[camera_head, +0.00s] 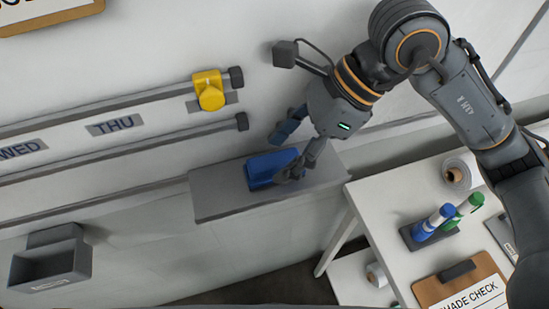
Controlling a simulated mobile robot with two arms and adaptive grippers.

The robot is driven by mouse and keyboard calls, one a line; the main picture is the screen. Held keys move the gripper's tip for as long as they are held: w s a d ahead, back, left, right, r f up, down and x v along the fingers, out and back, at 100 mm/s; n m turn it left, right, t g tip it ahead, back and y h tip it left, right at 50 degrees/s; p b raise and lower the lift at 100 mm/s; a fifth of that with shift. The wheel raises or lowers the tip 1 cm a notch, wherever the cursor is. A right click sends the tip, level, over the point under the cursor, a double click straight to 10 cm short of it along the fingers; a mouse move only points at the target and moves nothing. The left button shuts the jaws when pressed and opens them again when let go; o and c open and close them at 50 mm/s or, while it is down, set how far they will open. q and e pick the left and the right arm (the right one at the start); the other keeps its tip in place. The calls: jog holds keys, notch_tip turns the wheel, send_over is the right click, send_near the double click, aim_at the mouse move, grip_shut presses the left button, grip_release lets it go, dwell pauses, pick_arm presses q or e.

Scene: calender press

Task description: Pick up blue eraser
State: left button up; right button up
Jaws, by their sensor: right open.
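The blue eraser (268,168) is a block lying on a grey wall ledge (215,199) in the middle of the view. My right gripper (283,157) comes in from the upper right and is open. One finger is in front of the eraser's right end and hides part of it. The other finger is above and beyond the eraser, near the wall. I cannot tell whether either finger touches the eraser. My left gripper is not in view.
A yellow slider (209,91) sits on wall rails with day labels. A grey bin (50,260) is at lower left. At right, a white table (385,208) holds blue and green markers (434,223), a roll (461,172) and a clipboard (430,293). The ledge's left part is bare.

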aim_at(276, 159)
jog(key=shift+p+x, duration=0.35)
jog(key=shift+x, duration=1.2)
jog(key=shift+c, duration=0.4)
jog(key=c, duration=0.9)
jog(key=shift+r, duration=0.1)
